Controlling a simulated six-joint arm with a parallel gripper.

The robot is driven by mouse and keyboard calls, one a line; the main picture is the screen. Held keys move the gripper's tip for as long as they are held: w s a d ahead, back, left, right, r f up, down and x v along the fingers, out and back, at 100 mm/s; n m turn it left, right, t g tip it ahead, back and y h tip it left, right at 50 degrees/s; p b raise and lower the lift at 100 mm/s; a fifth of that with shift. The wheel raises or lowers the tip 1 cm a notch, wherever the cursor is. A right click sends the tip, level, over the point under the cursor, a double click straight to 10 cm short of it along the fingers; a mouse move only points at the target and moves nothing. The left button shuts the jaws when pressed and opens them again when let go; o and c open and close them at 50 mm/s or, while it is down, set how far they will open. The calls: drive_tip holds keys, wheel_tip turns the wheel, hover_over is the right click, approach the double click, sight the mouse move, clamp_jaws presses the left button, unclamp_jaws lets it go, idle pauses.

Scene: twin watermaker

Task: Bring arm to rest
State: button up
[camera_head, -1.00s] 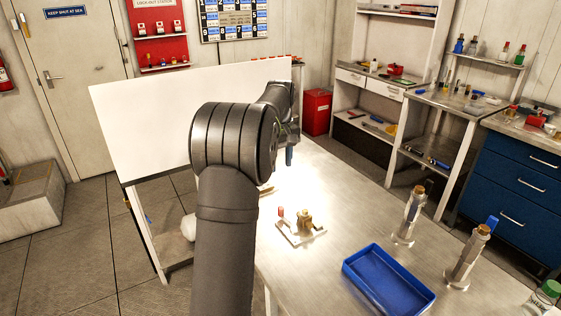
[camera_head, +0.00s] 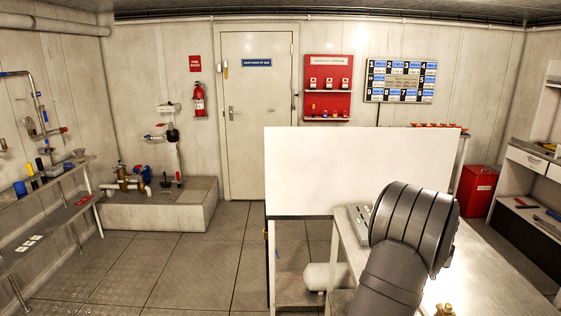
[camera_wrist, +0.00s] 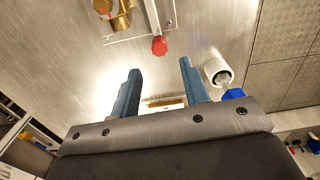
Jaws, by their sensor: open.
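In the wrist view my gripper (camera_wrist: 160,66) is open, with its two blue-grey fingers apart and nothing between them. It hangs over the metal bench top (camera_wrist: 75,55). A brass fitting (camera_wrist: 122,14) on a pale plate lies ahead of the fingers, with a small red knob (camera_wrist: 159,46) just beyond the gap between the tips. In the head view my dark grey arm is bent over the bench at lower right, and its gripper is hidden behind the arm.
A white upright panel (camera_head: 350,170) stands along the bench's far side. In the wrist view a white hollow cylinder (camera_wrist: 216,72) and a blue piece (camera_wrist: 233,94) lie right of the fingers. A red bin (camera_head: 478,190) stands behind. The floor (camera_head: 180,260) at left is clear.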

wheel_tip(320, 180, down, 7)
drive_tip(key=shift+r, duration=0.15)
drive_tip(key=shift+r, duration=0.1)
idle(0.3)
wheel_tip(320, 180, up, 17)
wheel_tip(320, 180, down, 17)
drive_tip(key=shift+f, duration=0.1)
drive_tip(key=shift+s+a+n, duration=0.1)
drive_tip(key=shift+a+n, duration=0.6)
drive_tip(key=shift+n, duration=0.3)
